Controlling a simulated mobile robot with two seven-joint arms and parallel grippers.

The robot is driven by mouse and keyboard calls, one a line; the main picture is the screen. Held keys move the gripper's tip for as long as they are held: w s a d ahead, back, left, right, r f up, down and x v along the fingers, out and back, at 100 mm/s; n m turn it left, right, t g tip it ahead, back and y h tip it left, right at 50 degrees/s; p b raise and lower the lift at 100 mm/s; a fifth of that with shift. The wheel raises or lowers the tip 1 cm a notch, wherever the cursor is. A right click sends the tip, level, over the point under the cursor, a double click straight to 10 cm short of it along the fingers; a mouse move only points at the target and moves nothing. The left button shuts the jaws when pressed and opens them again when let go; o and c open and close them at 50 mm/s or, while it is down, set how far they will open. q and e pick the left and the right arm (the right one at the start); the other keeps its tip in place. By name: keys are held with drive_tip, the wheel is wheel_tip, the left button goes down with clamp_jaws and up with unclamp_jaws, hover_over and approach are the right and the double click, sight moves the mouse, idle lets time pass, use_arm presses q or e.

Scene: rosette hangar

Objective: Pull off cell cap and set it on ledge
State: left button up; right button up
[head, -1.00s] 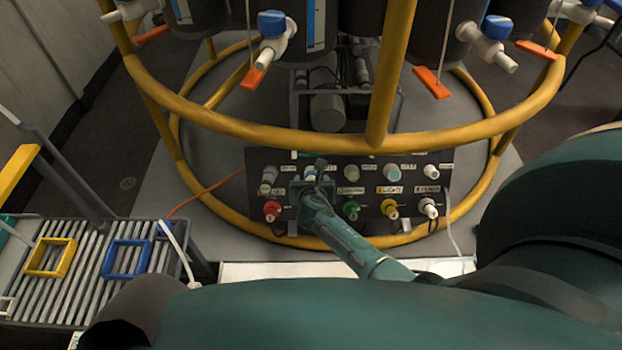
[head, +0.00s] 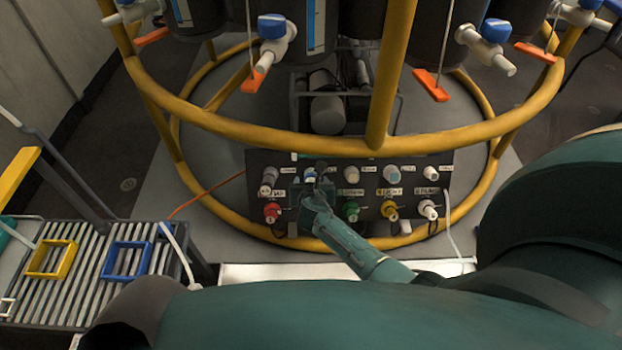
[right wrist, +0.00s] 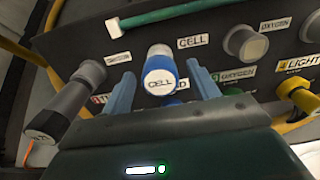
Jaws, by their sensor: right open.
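In the head view the cap (head: 310,174) shows only partly above my right gripper (head: 316,182). In the right wrist view my right gripper (right wrist: 160,72) is open, with one finger on each side of the cap and visible gaps between. A pale ledge-like strip (head: 300,272) lies below the panel; I cannot tell whether it is the ledge. My left gripper is not in view.
The panel (head: 415,185) carries other fittings, including a grey one (right wrist: 65,105) close left of my gripper and a green hose (right wrist: 165,15) above. A yellow rail (head: 260,134) arches over it. A slatted bench (head: 75,290) with yellow and blue frames stands left.

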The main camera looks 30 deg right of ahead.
idle(0.3)
drive_tip(key=shift+c, duration=0.3)
clamp_jaws()
drive_tip(key=shift+s+a+r+p, duration=0.1)
drive_tip(key=shift+s+r+p, duration=0.15)
drive_tip(key=shift+p, duration=0.35)
drive_tip(key=shift+p+v, duration=2.05)
drive_tip(key=shift+v, duration=0.55)
drive_tip(key=shift+f, duration=0.1)
